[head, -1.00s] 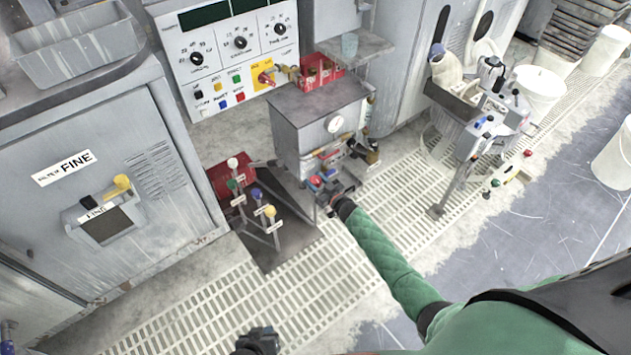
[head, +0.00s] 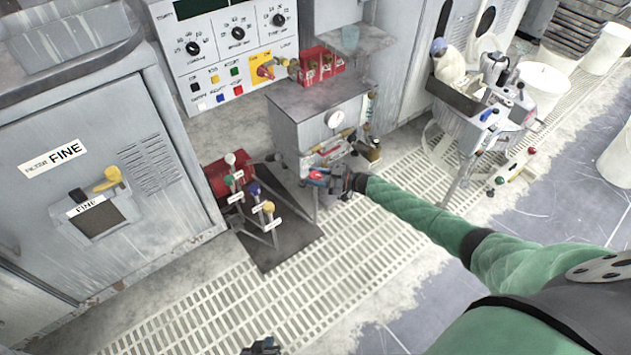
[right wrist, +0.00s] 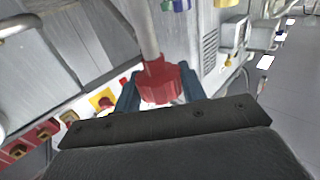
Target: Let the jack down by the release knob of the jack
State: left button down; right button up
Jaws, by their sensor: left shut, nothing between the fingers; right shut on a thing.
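A red ribbed knob (right wrist: 158,82) on the end of a pale rod sits between the blue fingers of my right gripper (right wrist: 160,92) in the right wrist view. The fingers are shut on it. In the head view my right gripper (head: 333,183) is at the lower front of the grey cabinet with a gauge (head: 312,124), and red (head: 316,175) shows beside its fingers. The gripper hides part of that spot, and I cannot make out the jack as a whole. My left gripper (head: 262,346) is shut and empty at the bottom edge, over the floor grating.
Levers with white, green, blue and yellow knobs (head: 268,207) stand on a dark plate left of my right gripper. A cart (head: 485,118) stands to the right.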

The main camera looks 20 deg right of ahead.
pick_arm(q)
jog(key=shift+s+f+b, duration=0.15)
jog(key=shift+f+b, duration=0.85)
jog(key=shift+f, duration=0.5)
pick_arm(e)
jog(key=shift+n+g+y, duration=0.7)
jog(key=shift+n+g, duration=0.3)
jog(key=shift+g, duration=0.4)
jog(key=o, duration=1)
jog(key=shift+c, duration=0.2)
pick_arm(q)
jog(key=shift+w+r, duration=0.15)
jog(key=shift+w, duration=0.05)
jog(key=shift+s+f, duration=0.1)
jog(key=shift+f, duration=0.15)
pick_arm(e)
jog(key=shift+v, duration=3.95)
